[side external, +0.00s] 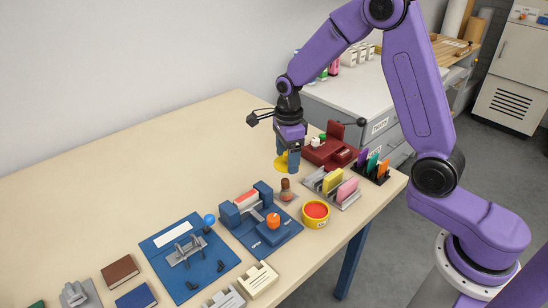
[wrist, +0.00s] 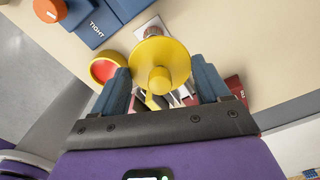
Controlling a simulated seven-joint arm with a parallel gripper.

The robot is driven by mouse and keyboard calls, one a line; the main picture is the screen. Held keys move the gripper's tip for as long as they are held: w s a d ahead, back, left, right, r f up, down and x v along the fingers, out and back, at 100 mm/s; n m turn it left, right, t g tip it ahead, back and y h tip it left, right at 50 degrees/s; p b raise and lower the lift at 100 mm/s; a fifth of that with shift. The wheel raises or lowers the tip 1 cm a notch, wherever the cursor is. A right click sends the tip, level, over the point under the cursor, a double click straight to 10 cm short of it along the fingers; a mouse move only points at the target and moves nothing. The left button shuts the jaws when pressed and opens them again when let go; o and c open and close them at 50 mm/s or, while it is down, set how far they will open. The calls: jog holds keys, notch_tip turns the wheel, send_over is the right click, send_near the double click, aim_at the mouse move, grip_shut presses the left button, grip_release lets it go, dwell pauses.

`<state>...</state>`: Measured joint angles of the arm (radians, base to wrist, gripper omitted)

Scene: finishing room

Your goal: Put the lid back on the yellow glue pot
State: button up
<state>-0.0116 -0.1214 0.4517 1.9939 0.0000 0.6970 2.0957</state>
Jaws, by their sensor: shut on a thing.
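The yellow glue pot (side external: 316,213) stands open on the table near its front edge, its red inside showing. It also shows in the wrist view (wrist: 104,69), left of my gripper. My gripper (side external: 288,164) points down and is shut on the yellow lid (side external: 281,163), behind and to the left of the pot in the side view. In the wrist view the round lid (wrist: 160,52) with its knob is between the two blue fingers (wrist: 162,80). The lid is apart from the pot. The fingers partly hide it in the side view.
A brown-topped item (side external: 286,190) stands left of the pot. A grey rack (side external: 345,196) with yellow and pink pieces is right of it. A red device (side external: 328,152) stands behind. A blue fixture (side external: 275,238) with an orange knob is at front left. The table's back left is clear.

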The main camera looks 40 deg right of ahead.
jog(key=shift+s, duration=5.95)
jog(key=shift+a+f, duration=0.2)
jog(key=shift+f, duration=1.4)
jog(key=shift+a+f, duration=0.2)
jog(key=shift+f, duration=1.4)
jog(key=shift+f, duration=0.15)
jog(key=o, duration=1)
jog(key=shift+r, duration=3.5)
